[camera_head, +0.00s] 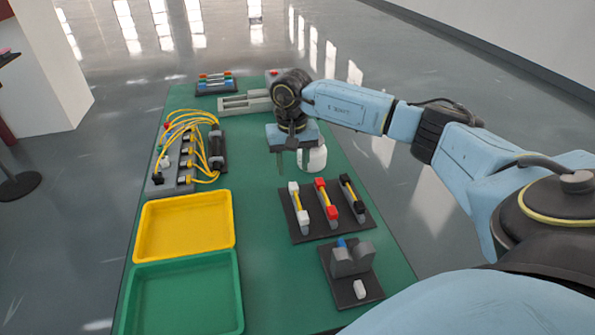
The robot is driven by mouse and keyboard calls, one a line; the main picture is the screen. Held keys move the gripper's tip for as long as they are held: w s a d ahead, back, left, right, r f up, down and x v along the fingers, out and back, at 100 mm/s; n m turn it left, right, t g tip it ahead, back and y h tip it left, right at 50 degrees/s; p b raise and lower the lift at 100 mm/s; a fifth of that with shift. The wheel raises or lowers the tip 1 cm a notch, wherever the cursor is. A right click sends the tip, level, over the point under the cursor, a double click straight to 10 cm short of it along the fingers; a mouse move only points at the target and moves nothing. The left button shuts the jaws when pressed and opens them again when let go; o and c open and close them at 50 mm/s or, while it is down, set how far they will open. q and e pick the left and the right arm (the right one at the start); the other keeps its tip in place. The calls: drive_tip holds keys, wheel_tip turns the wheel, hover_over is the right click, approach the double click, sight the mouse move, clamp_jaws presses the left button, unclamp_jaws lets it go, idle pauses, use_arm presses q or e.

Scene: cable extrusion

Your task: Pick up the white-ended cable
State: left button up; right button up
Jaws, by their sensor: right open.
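The white-ended cable (297,203) has white blocks at both ends and a yellow middle. It lies in the left place of a dark rack (331,233) on the green table. My right gripper (292,166) points down above the table, behind the rack and apart from the cable. It is open, with nothing visible between its fingers. My left gripper is not in view.
Red-ended (326,199) and black-ended (352,194) cables lie right of it. A grey fixture (350,261) stands in front. Yellow (229,227) and green (238,290) trays and yellow wiring (189,122) are left. A white round object (317,158) stands by the gripper.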

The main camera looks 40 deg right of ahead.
sight(293, 184)
drive_tip(key=shift+s+a+f+b, duration=0.1)
drive_tip(key=shift+s+f+b, duration=0.1)
drive_tip(key=shift+f, duration=1.2)
drive_tip(key=shift+s+a+f+b, duration=0.1)
drive_tip(key=shift+s+f+b, duration=0.1)
drive_tip(key=shift+f, duration=1.15)
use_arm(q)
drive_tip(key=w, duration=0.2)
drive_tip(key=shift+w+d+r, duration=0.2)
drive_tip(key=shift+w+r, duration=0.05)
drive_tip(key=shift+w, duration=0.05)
use_arm(e)
drive_tip(key=shift+c, duration=0.3)
clamp_jaws()
